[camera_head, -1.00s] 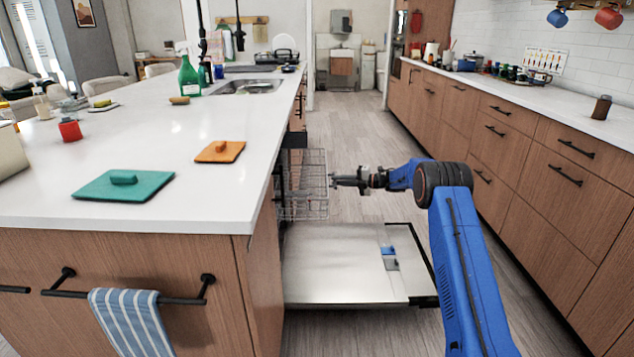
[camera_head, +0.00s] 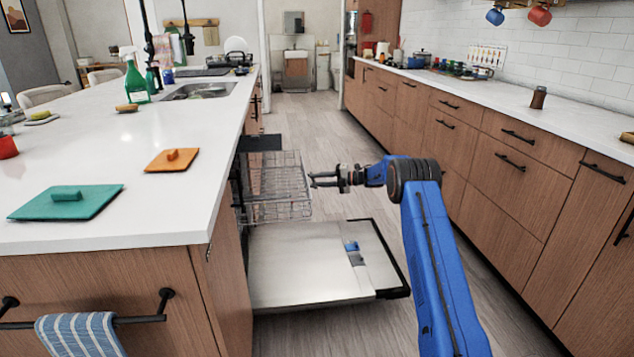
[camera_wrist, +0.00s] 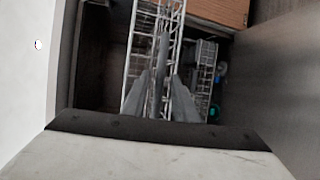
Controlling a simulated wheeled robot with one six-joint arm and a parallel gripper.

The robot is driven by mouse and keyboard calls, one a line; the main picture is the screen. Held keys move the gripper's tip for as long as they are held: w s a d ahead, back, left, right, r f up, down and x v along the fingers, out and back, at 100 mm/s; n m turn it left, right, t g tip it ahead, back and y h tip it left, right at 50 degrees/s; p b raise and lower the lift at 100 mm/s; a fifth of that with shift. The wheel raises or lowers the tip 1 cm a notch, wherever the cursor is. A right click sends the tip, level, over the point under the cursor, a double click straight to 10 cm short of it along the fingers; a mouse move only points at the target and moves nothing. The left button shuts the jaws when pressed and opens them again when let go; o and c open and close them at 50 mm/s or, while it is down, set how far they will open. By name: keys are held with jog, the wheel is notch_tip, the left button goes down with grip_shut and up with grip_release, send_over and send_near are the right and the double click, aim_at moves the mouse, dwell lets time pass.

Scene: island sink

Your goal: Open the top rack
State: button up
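The top rack (camera_head: 278,187) is a grey wire basket that sticks partway out of the dishwasher under the island counter. It hangs above the lowered dishwasher door (camera_head: 300,270), which lies flat near the floor. My gripper (camera_head: 313,180) points left at the rack's outer right edge, with a gap between its fingers. In the wrist view the grey fingers (camera_wrist: 158,95) overlap the wire rack (camera_wrist: 140,50). I cannot tell whether they touch a wire. The dishwasher's inside is dark and mostly hidden.
The white island counter (camera_head: 120,160) is at left, with a teal board (camera_head: 90,207) and an orange board (camera_head: 160,165) on it. Wooden drawers (camera_head: 515,190) line the right side. The floor aisle between is clear.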

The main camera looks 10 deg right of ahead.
dwell(0.3)
jog(key=v, duration=1.7)
jog(key=shift+r, duration=0.15)
jog(key=shift+d, duration=0.2)
